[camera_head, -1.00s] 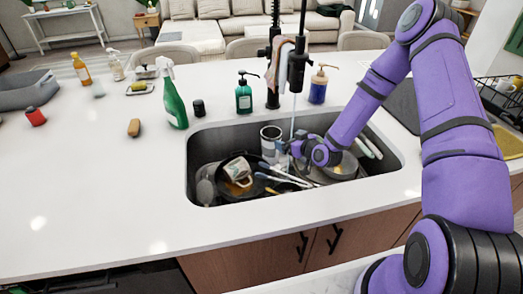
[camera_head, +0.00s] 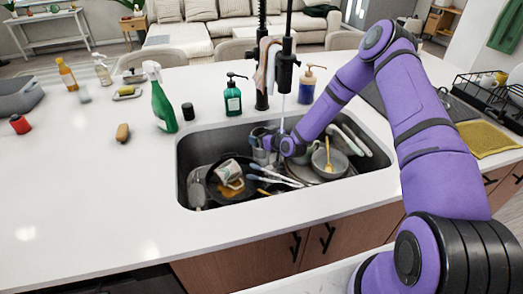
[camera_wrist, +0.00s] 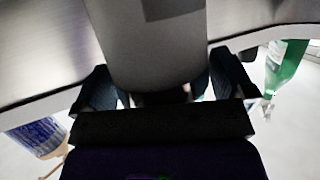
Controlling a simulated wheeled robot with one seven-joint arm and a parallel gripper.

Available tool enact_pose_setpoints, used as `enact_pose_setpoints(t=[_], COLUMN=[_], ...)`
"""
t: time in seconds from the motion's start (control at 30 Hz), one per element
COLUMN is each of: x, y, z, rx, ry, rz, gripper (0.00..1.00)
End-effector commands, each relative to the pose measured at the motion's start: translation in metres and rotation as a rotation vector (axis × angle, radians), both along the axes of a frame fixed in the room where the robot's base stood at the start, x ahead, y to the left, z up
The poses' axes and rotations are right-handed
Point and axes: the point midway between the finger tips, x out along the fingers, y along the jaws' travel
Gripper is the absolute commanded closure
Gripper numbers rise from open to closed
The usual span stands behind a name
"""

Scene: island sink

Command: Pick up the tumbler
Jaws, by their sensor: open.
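The tumbler appears to be the grey metal cylinder (camera_head: 259,135) standing in the sink near its back wall, partly hidden behind my gripper (camera_head: 268,143). In the wrist view, a large smooth grey cylinder (camera_wrist: 145,45), apparently the tumbler, fills the space between the two dark fingers of my gripper (camera_wrist: 165,88). The fingers are spread, one on each side of it. I cannot tell whether either finger touches it.
The sink (camera_head: 183,165) also holds a pan with a patterned mug (camera_head: 228,171), brushes (camera_head: 272,172), and a grey bowl (camera_head: 330,160). The tall faucet (camera_head: 285,70) stands close behind my gripper. Bottles stand behind the sink.

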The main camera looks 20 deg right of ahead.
Motion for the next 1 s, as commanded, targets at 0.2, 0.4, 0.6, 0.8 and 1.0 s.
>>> enact_pose_setpoints(t=[0.2, 0.4, 0.6, 0.8, 1.0], x=[0.001, 0.000, 0.001, 0.001, 0.001], y=[0.000, 0.001, 0.001, 0.001, 0.001], z=[0.000, 0.000, 0.000, 0.003, 0.020], rx=[0.000, 0.001, 0.001, 0.000, 0.001], ry=[0.000, 0.000, -0.001, -0.001, -0.002], rz=[0.000, 0.000, 0.000, 0.000, 0.000], gripper=[0.00, 0.44, 0.66, 0.66, 0.66])
